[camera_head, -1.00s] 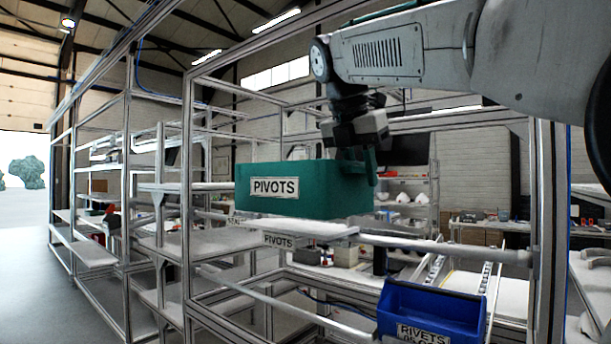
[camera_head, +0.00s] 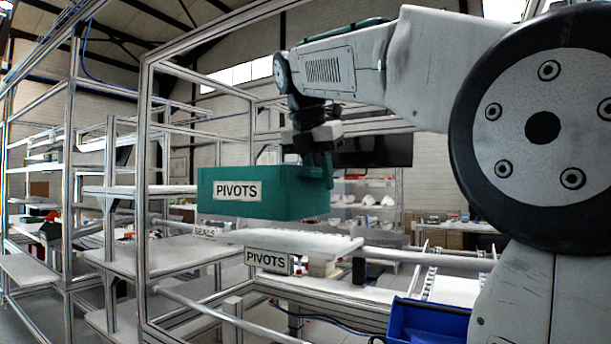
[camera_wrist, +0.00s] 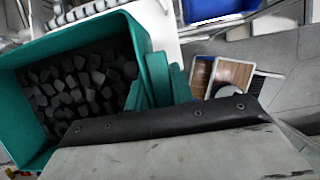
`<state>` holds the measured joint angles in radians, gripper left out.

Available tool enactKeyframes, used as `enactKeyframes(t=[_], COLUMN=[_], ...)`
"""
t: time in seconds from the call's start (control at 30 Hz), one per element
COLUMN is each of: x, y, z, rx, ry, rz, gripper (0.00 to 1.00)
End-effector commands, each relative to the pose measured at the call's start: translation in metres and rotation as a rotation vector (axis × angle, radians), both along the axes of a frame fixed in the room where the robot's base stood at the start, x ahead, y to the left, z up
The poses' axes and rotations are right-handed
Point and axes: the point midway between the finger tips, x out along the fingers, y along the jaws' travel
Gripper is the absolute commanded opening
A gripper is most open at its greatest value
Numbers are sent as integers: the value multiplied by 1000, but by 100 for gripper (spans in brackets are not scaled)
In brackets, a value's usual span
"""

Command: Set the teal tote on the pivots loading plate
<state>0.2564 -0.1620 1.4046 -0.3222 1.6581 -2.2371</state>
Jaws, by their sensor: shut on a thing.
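The teal tote (camera_head: 270,205) carries a PIVOTS label and hangs level from my gripper (camera_head: 318,165), which is shut on its right end wall. In the wrist view the tote (camera_wrist: 148,45) is filled with small dark grey parts. The pivots loading plate (camera_head: 310,242) is the white shelf with a PIVOTS tag on its front edge. The tote is above and left of the plate in the head view, with a small gap appearing below it. The fingertips are partly hidden behind the tote wall.
A blue bin (camera_head: 428,320) sits low at the right, partly behind my arm. Aluminium frame posts (camera_head: 145,180) stand close on the left. A rail (camera_head: 430,258) runs right of the plate.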

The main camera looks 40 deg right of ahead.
Motion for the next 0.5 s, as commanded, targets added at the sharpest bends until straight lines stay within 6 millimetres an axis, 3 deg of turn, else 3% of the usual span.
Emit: enactKeyframes(t=[0.5], x=[20], y=[-59], z=[-5], rx=[0], ry=[0], rz=[-6], gripper=[0])
